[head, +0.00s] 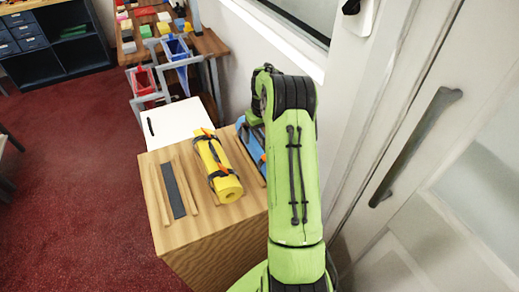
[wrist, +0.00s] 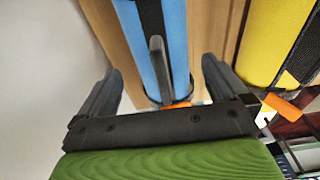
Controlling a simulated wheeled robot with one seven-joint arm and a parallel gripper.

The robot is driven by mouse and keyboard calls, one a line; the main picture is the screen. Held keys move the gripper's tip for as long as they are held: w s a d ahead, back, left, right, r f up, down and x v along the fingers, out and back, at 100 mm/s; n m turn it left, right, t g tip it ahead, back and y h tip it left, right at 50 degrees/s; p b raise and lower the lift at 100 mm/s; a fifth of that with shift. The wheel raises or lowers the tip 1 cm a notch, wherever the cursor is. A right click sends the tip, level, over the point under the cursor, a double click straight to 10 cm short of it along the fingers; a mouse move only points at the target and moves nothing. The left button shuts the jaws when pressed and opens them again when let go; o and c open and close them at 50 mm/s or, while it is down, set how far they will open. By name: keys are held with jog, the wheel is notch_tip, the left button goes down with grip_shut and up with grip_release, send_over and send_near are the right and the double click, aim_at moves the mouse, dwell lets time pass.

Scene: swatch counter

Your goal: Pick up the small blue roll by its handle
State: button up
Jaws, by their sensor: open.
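The blue roll (head: 243,132) lies on the wooden counter top beside the yellow roll, mostly hidden behind my green arm in the head view. In the wrist view the blue roll (wrist: 176,45) has dark straps and a dark upright handle (wrist: 158,70). My gripper (wrist: 161,66) is open. Its two dark fingers stand apart on either side of the blue roll, with the handle between them and not visibly touched. The gap in height between fingertips and handle is hard to judge. In the head view my arm hides the gripper.
The yellow roll (head: 229,189) with dark straps lies close to the left, and its edge shows in the wrist view (wrist: 270,40). Wooden strips (head: 157,194) and a dark flat strip (head: 173,190) are further left. A wall and a door handle (head: 415,145) are at right.

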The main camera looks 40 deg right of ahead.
aim_at(259, 141)
jog(key=f, duration=0.3)
jog(key=f+b, duration=0.1)
jog(key=f, duration=0.1)
jog(key=shift+w, duration=0.35)
jog(key=shift+r, duration=0.1)
jog(key=shift+c, duration=0.5)
jog(key=c, duration=0.8)
